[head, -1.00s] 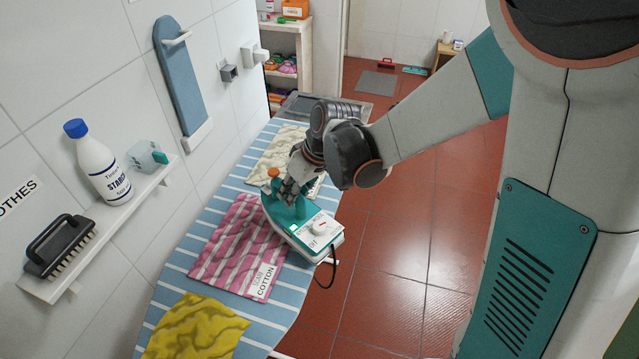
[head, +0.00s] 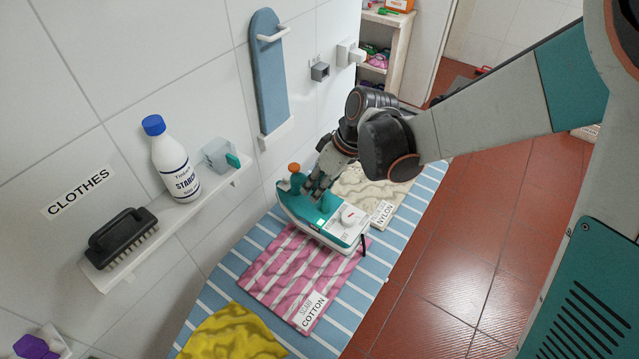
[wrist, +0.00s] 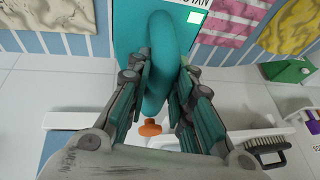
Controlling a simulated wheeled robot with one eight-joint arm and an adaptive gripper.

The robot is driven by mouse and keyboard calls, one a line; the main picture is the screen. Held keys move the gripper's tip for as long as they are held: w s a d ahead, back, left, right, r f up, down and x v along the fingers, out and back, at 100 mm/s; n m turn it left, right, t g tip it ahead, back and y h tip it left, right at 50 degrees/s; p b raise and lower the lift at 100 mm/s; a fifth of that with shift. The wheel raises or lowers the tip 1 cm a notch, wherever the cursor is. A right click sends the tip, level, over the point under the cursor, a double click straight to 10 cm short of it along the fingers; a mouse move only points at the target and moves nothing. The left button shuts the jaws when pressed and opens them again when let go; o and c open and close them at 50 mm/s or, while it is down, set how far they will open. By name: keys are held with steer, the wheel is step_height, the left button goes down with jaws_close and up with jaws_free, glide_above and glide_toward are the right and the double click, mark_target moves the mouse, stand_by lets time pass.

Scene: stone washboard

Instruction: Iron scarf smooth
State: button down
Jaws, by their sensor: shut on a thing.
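The iron (head: 350,231) is teal and white with an orange knob. My gripper (head: 314,189) is shut on its teal handle, which also shows between my fingers in the wrist view (wrist: 160,62). The pink and white striped scarf (head: 282,277), labelled scarf cotton, lies wrinkled on the blue striped board (head: 223,299). The iron is over the scarf's far end, beside the cream nylon cloth (head: 352,183). I cannot tell whether its sole touches cloth. Part of the scarf shows in the wrist view (wrist: 232,20).
A crumpled yellow cloth (head: 232,336) lies at the near end of the board. A wall shelf (head: 165,232) on the left holds a brush (head: 122,238), a starch bottle (head: 172,160) and a clear container (head: 220,155). Red tiled floor (head: 445,250) is open at right.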

mark_target(317, 205)
steer(key=shift+f+b, duration=1.45)
steer(key=shift+f, duration=0.8)
steer(key=shift+f+b, duration=0.55)
steer(key=shift+f, duration=0.05)
steer(key=shift+s+a, duration=0.1)
